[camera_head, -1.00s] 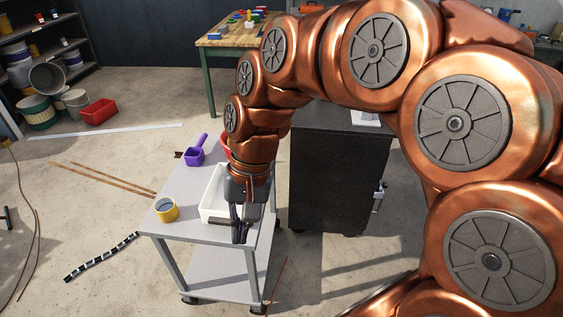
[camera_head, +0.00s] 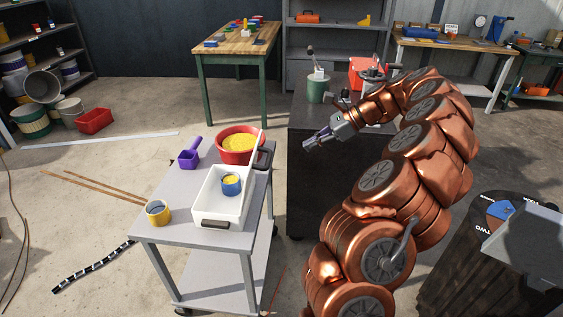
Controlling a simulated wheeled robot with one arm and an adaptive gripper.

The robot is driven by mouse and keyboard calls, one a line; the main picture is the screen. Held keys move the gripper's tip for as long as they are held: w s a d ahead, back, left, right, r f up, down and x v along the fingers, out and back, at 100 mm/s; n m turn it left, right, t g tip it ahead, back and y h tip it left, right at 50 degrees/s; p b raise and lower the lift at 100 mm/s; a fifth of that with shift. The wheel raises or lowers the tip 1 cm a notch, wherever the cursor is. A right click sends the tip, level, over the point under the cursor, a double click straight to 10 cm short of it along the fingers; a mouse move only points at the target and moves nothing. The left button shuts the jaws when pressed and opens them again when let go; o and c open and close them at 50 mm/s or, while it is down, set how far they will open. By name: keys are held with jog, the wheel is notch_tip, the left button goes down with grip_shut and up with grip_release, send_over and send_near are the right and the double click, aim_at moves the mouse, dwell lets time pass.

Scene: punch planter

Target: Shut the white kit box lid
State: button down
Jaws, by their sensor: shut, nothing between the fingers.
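The white kit box (camera_head: 203,212) sits on the grey cart and is open at the top. A white panel, which looks like its lid (camera_head: 255,158), stands raised along the right side of the box. A dark handle (camera_head: 215,224) shows on the front wall. My gripper (camera_head: 306,144) is shut and empty. It is to the right of the raised lid in the picture, clear of the box, and points left.
A dark cabinet (camera_head: 305,200) is right of the cart.

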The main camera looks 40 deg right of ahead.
jog(key=w+a+f+m+p, duration=0.1)
jog(key=w+a+f, duration=0.4)
jog(key=w+f, duration=0.1)
jog(key=shift+w+a+f+m+t, duration=0.3)
jog(key=shift+w+a+f, duration=0.05)
jog(key=shift+w+f, duration=0.1)
dwell(0.4)
jog(key=shift+r+p, duration=0.25)
jog(key=shift+p, duration=0.15)
